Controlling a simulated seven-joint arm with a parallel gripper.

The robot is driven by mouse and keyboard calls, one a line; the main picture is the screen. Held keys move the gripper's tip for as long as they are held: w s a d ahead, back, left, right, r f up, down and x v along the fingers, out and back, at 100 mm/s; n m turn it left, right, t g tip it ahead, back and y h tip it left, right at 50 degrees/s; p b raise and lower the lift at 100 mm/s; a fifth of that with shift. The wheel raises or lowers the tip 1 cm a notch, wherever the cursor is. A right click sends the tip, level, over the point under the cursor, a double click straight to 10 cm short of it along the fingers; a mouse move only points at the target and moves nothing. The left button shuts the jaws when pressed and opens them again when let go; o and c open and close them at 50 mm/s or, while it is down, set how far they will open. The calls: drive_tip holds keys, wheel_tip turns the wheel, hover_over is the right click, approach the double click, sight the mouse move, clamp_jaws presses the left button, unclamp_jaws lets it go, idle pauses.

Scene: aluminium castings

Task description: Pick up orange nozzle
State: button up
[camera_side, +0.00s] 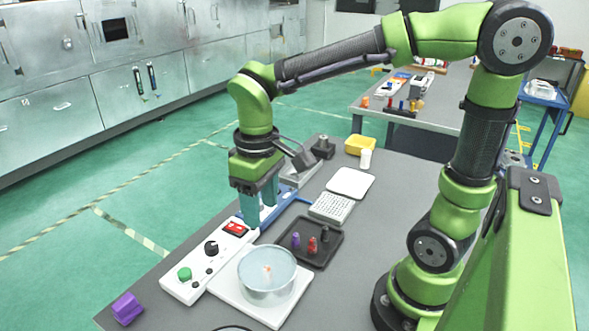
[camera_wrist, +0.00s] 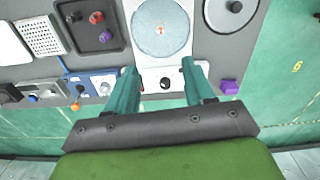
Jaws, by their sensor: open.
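A small orange piece, which looks like the orange nozzle (camera_side: 267,269), stands inside a clear round bowl (camera_side: 252,291) on a white plate. In the wrist view, the orange nozzle (camera_wrist: 160,28) is a small spot near the middle of the bowl (camera_wrist: 145,47). My gripper (camera_side: 260,213) points down, open, with its teal fingers above and behind the bowl, near the white control box. In the wrist view, my gripper (camera_wrist: 158,67) has its fingers wide apart with nothing between them, and the bowl lies beyond the fingertips.
A white control box (camera_side: 196,270) with knobs lies left of the bowl. A dark tray (camera_side: 318,256) with purple, red and dark pieces lies right of it. A white rack (camera_side: 331,208), a white pad (camera_side: 350,182) and a purple block (camera_side: 127,309) also stand on the table.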

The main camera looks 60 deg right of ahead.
hover_over(267, 268)
wheel_tip(267, 268, down, 11)
drive_tip(key=shift+d+f, duration=0.1)
drive_tip(key=shift+f, duration=2.75)
clamp_jaws()
